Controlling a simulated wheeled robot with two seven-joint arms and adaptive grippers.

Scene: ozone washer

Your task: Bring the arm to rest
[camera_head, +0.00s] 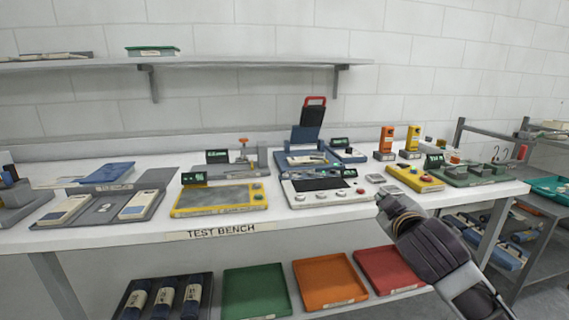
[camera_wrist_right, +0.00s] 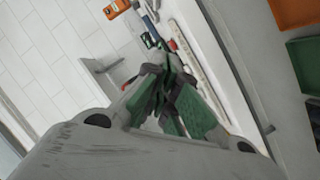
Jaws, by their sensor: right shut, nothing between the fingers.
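My right gripper (camera_head: 384,199) is at the front edge of the white test bench (camera_head: 130,232), right of its middle, with the arm coming in from the lower right. In the right wrist view its green-padded fingers (camera_wrist_right: 168,84) are shut with nothing between them. The bench edge runs beside the fingers in that view. I cannot tell the exact gap between the gripper and the bench. My left gripper is not in view.
On the bench stand a yellow-framed device (camera_head: 219,198), a white device (camera_head: 326,188), a blue device with a raised lid (camera_head: 306,134) and a yellow control box (camera_head: 414,178). Below are green (camera_head: 254,291), orange (camera_head: 329,281) and red (camera_head: 388,269) trays. A side cart (camera_head: 545,203) stands right.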

